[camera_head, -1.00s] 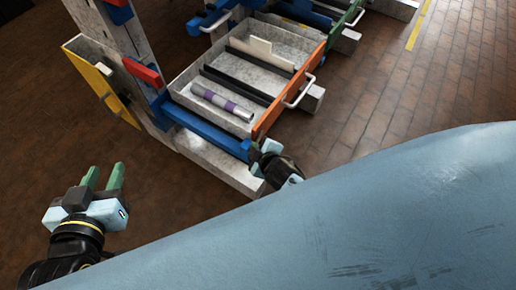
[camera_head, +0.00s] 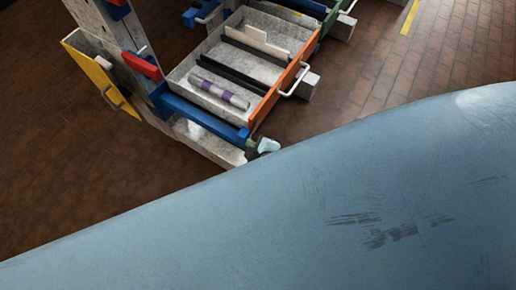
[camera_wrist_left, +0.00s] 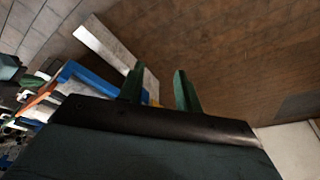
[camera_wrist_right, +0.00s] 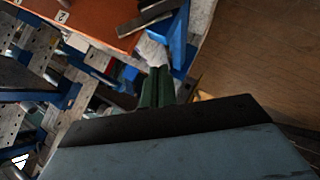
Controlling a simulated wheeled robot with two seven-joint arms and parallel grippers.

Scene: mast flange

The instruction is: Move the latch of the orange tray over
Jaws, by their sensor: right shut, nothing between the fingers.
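The orange tray's front panel (camera_head: 280,87) shows in the head view, with a grey handle on its right side. A blue bar (camera_head: 205,112) runs along the tray's near side. My right gripper (camera_head: 252,144) is at the bar's near end, mostly hidden behind my pale blue body part. In the right wrist view its green fingers (camera_wrist_right: 157,86) are together and empty, below the orange panel (camera_wrist_right: 62,20) and close to a blue part (camera_wrist_right: 178,42). I cannot tell which part is the latch. My left gripper (camera_wrist_left: 160,88) is open and empty in the left wrist view.
A grey and purple cylinder (camera_head: 219,94) lies in the tray beside black dividers. A red block (camera_head: 141,66) and a yellow panel (camera_head: 100,78) are on the post to the left. Other trays stand behind. The brick floor at right is clear.

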